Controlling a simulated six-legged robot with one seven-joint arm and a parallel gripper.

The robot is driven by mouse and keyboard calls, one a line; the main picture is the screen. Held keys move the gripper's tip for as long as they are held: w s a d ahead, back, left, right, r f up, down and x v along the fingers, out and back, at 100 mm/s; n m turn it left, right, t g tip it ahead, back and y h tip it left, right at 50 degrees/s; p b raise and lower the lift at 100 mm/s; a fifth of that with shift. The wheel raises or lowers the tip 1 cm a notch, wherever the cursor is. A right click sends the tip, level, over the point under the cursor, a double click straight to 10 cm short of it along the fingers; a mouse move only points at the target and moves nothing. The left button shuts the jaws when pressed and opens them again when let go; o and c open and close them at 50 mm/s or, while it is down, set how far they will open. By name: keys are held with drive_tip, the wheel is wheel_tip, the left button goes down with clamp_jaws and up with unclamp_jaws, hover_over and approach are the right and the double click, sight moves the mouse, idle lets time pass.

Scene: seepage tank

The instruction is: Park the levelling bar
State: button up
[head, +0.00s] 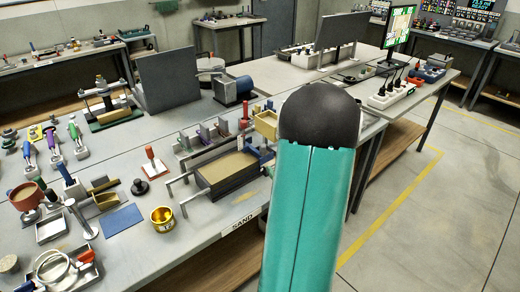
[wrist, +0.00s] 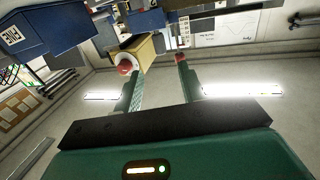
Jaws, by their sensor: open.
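No bar in the head view can be surely told as the levelling bar. A dark tank (head: 228,190) filled with tan sand stands by the front edge of the near bench. Grey rails with upright ends show along and beside it. My gripper (wrist: 156,62) shows only in the wrist view, with two green fingers apart and nothing seen between them. A red and white round thing (wrist: 125,63) shows at the left finger's tip; I cannot tell whether they touch. A tan box-like thing (wrist: 143,50) is behind it. In the head view my arm hides the bench right of the tank.
A gold cup (head: 162,218), a blue plate (head: 122,219) and a red-handled tool (head: 154,162) lie left of the tank. Grey dividers and a yellow box (head: 266,125) stand behind it. A dark upright panel (head: 168,78) stands farther back. The floor (head: 440,200) at the right is clear.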

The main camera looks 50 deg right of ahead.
sight(264, 151)
drive_tip(key=x, duration=1.2)
drive_tip(key=shift+w+d, duration=0.1)
drive_tip(key=shift+w, duration=0.05)
clamp_jaws()
